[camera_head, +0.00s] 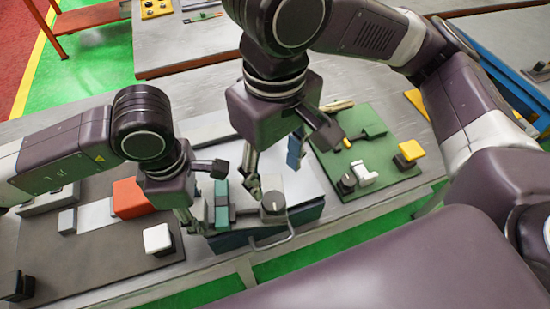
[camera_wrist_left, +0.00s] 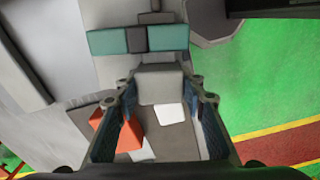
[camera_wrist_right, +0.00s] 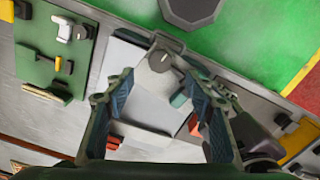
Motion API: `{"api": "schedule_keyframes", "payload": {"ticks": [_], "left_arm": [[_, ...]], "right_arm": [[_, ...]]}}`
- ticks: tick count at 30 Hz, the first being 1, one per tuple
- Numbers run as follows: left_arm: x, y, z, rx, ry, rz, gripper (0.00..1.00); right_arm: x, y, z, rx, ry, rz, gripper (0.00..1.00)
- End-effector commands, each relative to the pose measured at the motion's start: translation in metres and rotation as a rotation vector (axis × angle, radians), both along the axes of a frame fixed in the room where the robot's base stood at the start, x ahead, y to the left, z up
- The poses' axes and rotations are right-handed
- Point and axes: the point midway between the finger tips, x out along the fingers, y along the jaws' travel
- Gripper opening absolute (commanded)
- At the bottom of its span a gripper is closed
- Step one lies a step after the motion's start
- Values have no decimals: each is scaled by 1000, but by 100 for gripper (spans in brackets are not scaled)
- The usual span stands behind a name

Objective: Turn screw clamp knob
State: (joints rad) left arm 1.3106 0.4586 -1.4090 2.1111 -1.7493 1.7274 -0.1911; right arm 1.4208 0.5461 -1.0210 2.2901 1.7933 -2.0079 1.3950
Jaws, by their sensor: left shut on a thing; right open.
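The screw clamp's grey block with a round knob (camera_head: 273,203) sits on the bench in the middle of the head view. The knob also shows in the right wrist view (camera_wrist_right: 159,61), with a dark mark on top. A teal bar (camera_head: 222,203) with a dark middle stands left of it. My left gripper (camera_head: 190,217) is at the left side of the teal bar. In the left wrist view it is shut on a grey block (camera_wrist_left: 160,84). My right gripper (camera_head: 252,182) is open and empty, pointing down just above and left of the knob.
A green board (camera_head: 365,145) with small fixtures lies to the right. A dark mat (camera_head: 95,255) with an orange block (camera_head: 130,198) and a white block (camera_head: 157,238) lies to the left. A curved handle (camera_head: 272,243) juts out in front of the clamp.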

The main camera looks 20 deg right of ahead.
Motion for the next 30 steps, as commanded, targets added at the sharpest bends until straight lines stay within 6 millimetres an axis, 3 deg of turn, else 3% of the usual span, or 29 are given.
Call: {"api": "schedule_keyframes", "payload": {"ticks": [6, 15, 16, 18, 21, 30], "left_arm": [[0, 0, 0, 0, 0, 0, 0], [0, 0, 0, 0, 0, -1, 0], [0, 0, 0, 0, 0, -1, 38], [0, 0, 0, 0, 0, -1, 46], [0, 0, 0, 0, 0, 0, 57], [0, 0, 1, 0, -1, 0, 57]], "right_arm": [[1, 0, 22, 0, -1, -1, 50], [0, 0, 25, 1, 1, 0, 50], [0, 0, 25, 1, 1, 0, 50], [0, 0, 25, 1, 1, 0, 50], [0, 0, 25, 0, 1, 0, 50], [0, 0, 25, 0, 1, 0, 50]]}}
